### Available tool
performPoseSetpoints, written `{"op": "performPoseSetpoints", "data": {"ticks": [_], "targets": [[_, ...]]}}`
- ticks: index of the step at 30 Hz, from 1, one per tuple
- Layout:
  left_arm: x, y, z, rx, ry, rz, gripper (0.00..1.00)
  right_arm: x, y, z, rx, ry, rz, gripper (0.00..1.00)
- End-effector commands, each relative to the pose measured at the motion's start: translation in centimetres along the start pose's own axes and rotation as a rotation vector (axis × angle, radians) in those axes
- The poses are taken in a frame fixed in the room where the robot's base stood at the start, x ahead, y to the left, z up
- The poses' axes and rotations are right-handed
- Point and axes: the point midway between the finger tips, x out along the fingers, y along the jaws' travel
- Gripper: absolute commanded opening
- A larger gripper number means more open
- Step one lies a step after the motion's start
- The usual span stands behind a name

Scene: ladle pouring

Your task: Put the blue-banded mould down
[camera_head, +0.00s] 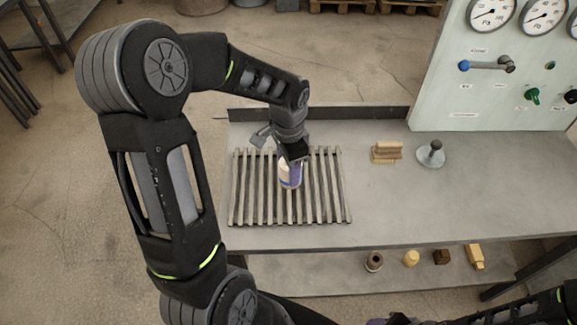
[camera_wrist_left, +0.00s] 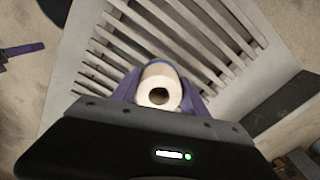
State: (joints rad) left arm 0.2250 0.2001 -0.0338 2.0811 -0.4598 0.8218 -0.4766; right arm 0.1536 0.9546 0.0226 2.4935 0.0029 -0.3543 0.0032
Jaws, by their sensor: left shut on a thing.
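The mould is a pale cylinder with a dark round opening in its top. It shows in the left wrist view (camera_wrist_left: 159,88) and in the head view (camera_head: 288,174), with a bluish-purple part at its side. My left gripper (camera_head: 291,164) comes down from above and behind and is shut on the mould. Its purple fingers flank the mould in the left wrist view (camera_wrist_left: 163,97). The mould is upright over the middle of the slatted grate (camera_head: 325,200). Its bottom is hard to see, so I cannot tell whether it touches the slats. My right gripper is not clearly visible.
The grey table (camera_head: 440,195) is mostly clear right of the grate. A wooden block (camera_head: 386,152) and a grey round-based piece (camera_head: 431,155) stand there. A gauge panel (camera_head: 470,100) rises at the right. Several small items lie on the lower shelf (camera_head: 330,268).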

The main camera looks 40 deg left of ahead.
Motion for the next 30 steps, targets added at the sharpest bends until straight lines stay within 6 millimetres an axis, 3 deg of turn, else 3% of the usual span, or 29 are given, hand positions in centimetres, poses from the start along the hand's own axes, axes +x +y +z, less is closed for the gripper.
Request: {"op": "performPoseSetpoints", "data": {"ticks": [1, 2, 9, 21, 26, 30], "targets": [[0.3, 0.0, 0.0, 0.000, 0.000, 0.000, 0.00, 0.3, 0.1, 0.0, 0.000, 0.000, -0.001, 0.50], [0.2, 0.0, 0.0, 0.000, 0.000, 0.000, 0.54, 0.1, 0.0, 0.0, 0.000, 0.000, -0.001, 0.50], [0.1, 0.0, 0.0, 0.000, 0.000, 0.000, 0.74, 0.1, 0.0, 0.0, 0.000, 0.001, -0.001, 0.50], [-0.6, 0.0, 0.0, 0.000, 0.000, -0.001, 0.74, -0.1, 0.0, 0.0, 0.000, 0.000, 0.000, 0.50], [-2.7, -0.1, -0.1, -0.001, 0.003, -0.003, 0.74, 0.1, 0.0, 0.0, 0.000, 0.000, 0.000, 0.50], [-5.6, -0.1, -0.1, -0.001, 0.004, -0.004, 0.74, 0.2, 0.1, 0.0, -0.001, 0.001, -0.001, 0.50]]}}
